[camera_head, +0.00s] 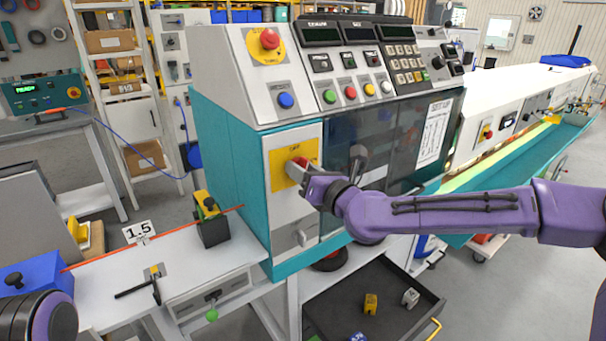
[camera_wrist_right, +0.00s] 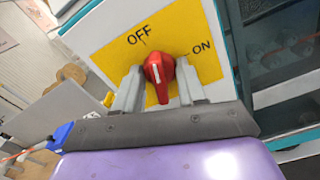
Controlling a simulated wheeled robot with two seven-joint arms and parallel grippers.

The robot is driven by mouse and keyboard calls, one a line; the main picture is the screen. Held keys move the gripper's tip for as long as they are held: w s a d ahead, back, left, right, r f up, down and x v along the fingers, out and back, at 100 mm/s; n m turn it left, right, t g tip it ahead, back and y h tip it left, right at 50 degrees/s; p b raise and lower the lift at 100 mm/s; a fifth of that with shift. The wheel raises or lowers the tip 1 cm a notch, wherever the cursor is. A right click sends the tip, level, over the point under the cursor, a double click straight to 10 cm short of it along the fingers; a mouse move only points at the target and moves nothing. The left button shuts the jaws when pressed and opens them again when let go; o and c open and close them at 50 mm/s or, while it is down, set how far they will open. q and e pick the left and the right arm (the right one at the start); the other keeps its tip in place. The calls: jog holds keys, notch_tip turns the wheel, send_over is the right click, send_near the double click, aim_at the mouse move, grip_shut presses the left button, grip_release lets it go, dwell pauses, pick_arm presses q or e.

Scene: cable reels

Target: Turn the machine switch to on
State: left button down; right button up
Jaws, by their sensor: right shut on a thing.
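The machine switch is a red knob (camera_wrist_right: 159,70) on a yellow plate (camera_wrist_right: 207,68) marked OFF at the upper left and ON at the right. The white line on the knob points up toward the OFF mark, not toward ON. The switch plate also shows on the machine front in the head view (camera_head: 280,181). My right gripper (camera_wrist_right: 158,88) has one finger on each side of the knob and is shut on it. In the head view my right gripper (camera_head: 301,172) partly covers the knob. My left gripper is not in view; only part of that arm shows at the lower left.
Above the switch are a red emergency button (camera_head: 269,39) and a blue button (camera_head: 286,100). A grey lever (camera_head: 302,238) sits below the plate. A worktable (camera_head: 185,262) with a cable across it stands at the left. A black tray (camera_head: 338,317) lies below.

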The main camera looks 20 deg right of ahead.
jog(key=m+b, duration=0.2)
jog(key=m, duration=0.1)
jog(key=shift+f+m, duration=0.15)
jog(key=shift+m, duration=0.15)
jog(key=shift+m+b, duration=1.25)
jog(key=shift+m, duration=0.25)
jog(key=shift+m+b, duration=1.7)
jog(key=shift+m, duration=0.1)
jog(key=shift+m+b, duration=1.6)
jog(key=shift+b, duration=0.05)
jog(key=o, duration=0.8)
jog(key=shift+c, duration=0.2)
